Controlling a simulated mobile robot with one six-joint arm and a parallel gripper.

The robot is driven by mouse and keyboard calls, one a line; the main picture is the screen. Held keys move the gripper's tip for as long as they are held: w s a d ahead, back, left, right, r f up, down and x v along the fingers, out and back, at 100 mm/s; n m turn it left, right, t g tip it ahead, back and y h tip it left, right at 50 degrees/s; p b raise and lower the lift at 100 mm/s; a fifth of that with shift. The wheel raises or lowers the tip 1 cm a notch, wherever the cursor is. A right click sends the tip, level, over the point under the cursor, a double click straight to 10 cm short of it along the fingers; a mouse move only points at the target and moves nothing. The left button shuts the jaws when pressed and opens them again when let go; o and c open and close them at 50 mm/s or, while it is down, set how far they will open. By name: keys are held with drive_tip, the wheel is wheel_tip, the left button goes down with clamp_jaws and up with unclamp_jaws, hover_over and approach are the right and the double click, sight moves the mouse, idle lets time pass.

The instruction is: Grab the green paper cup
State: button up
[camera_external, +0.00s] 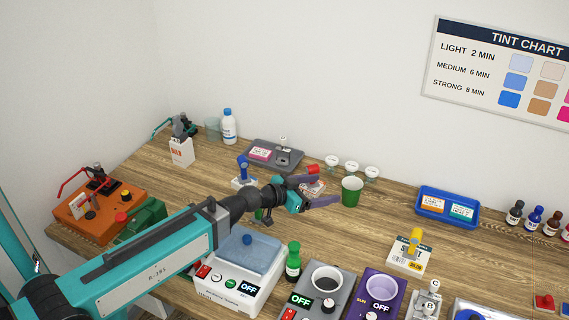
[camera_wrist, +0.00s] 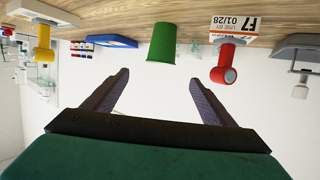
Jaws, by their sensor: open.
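The green paper cup (camera_external: 351,191) stands upright on the wooden table, right of my gripper in the external view. It also shows in the wrist view (camera_wrist: 162,43), where the picture is upside down, beyond my fingertips and roughly centred between them. My gripper (camera_external: 328,190) is open, with its two dark fingers spread and nothing between them. In the wrist view my fingers (camera_wrist: 165,80) point at the cup, with a gap left before it.
A box with a red knob (camera_wrist: 228,62) stands beside the cup. Small clear cups (camera_external: 351,166) stand behind it. A blue tray (camera_external: 447,207) is to the right. Powered devices (camera_external: 237,275) line the front. The table between the cup and the blue tray is clear.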

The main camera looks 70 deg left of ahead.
drive_tip(key=shift+f, duration=0.45)
drive_tip(key=shift+w, duration=0.15)
drive_tip(key=p, duration=0.3)
approach(359, 184)
drive_tip(key=shift+x, duration=0.85)
drive_tip(key=shift+d, duration=0.2)
drive_tip(key=shift+w, duration=0.1)
drive_tip(key=shift+p+x, duration=0.95)
drive_tip(key=shift+x, duration=0.1)
drive_tip(key=shift+p+x, duration=0.7)
drive_tip(key=shift+x, duration=0.8)
